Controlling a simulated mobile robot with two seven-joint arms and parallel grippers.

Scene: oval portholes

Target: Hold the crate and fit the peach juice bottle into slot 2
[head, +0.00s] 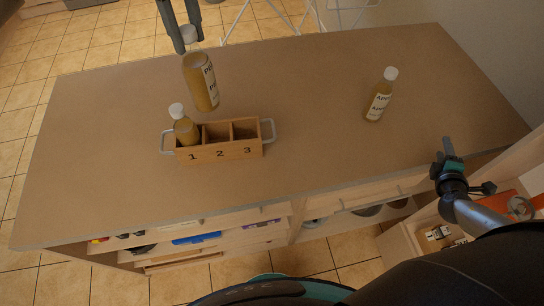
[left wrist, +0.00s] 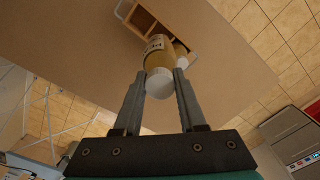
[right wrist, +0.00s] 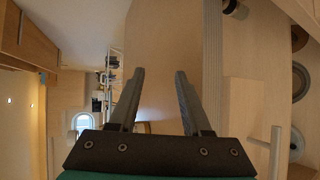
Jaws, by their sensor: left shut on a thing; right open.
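The wooden crate (head: 220,152) stands on the tabletop with slots marked 1, 2 and 3 and a grey handle at each end. A bottle with a white cap (head: 184,126) stands in slot 1; slots 2 and 3 are empty. My left gripper (head: 187,40) is shut on the white cap of a yellow-brown juice bottle (head: 201,82), held above and behind the crate, slightly tilted. Its label is only partly readable. The held bottle also shows in the left wrist view (left wrist: 158,57). My right gripper (head: 447,150) is open and empty near the table's right front edge, away from the crate.
Another bottle labelled as apple (head: 380,96) stands on the right part of the table (head: 300,90). The tabletop between it and the crate is clear. Open shelves and drawers (head: 200,240) lie below the front edge.

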